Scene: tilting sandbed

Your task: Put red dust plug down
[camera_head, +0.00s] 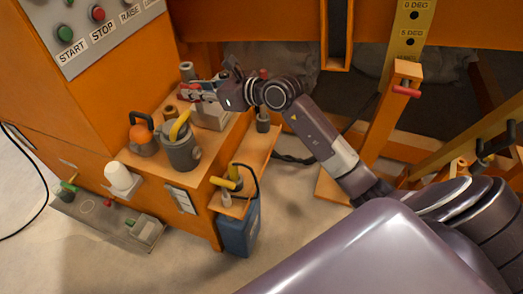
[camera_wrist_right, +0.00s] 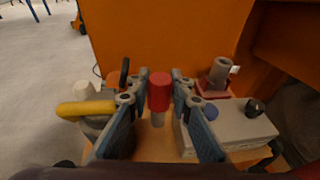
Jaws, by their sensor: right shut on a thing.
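The red dust plug (camera_wrist_right: 160,92) has a red cylindrical head and a pale stem pointing down. My right gripper (camera_wrist_right: 159,98) is shut on its red head. In the head view my right gripper (camera_head: 200,92) hangs over the back of the orange shelf (camera_head: 136,159), with the red plug partly hidden by the fingers. I cannot tell whether the stem touches anything. My left gripper is out of view.
A grey pot with a yellow handle (camera_head: 180,146) and an orange-topped grey pot (camera_head: 143,139) stand on the shelf. A grey cylinder in a red base (camera_wrist_right: 219,76) stands behind the box. The control panel (camera_head: 95,35) rises at the left.

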